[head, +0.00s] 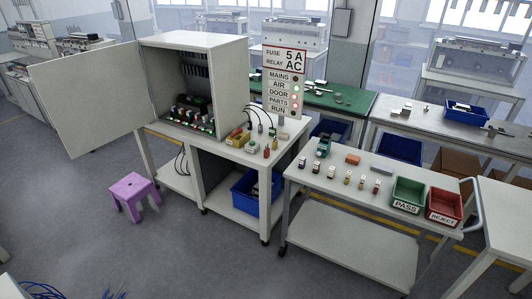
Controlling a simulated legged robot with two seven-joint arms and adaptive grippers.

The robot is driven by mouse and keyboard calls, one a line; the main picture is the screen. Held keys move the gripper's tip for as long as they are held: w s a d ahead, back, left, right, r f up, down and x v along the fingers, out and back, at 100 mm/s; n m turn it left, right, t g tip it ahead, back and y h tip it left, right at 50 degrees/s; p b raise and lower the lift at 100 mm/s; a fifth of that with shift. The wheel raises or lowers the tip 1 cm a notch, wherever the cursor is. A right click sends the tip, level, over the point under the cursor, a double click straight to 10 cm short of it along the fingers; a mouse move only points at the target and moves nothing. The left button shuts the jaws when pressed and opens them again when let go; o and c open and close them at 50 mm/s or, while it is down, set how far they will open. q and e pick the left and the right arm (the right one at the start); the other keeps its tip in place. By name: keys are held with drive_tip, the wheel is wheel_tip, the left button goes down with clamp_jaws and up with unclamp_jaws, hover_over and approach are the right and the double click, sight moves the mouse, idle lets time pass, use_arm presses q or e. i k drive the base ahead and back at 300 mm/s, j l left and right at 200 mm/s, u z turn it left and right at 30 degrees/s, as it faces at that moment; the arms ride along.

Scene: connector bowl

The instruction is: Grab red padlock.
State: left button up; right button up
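I cannot clearly make out a red padlock at this size. A small red item (266,152) stands at the front right of the white bench (228,150), among other small items beside the open cabinet. Another small reddish item (376,186) stands at the right end of a row on the white cart (335,205). I cannot tell whether either is a padlock. Neither of my grippers is in view.
The grey cabinet (205,45) has its door (95,98) swung open left. A purple stool (133,188) stands on the floor. Green PASS (408,193) and red REJECT (443,205) bins sit on the cart. The floor in front is mostly clear.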

sight(266, 152)
drive_tip(key=i+z, duration=0.2)
drive_tip(key=i, duration=0.45)
drive_tip(key=i+j+z, duration=0.2)
drive_tip(key=i, duration=0.5)
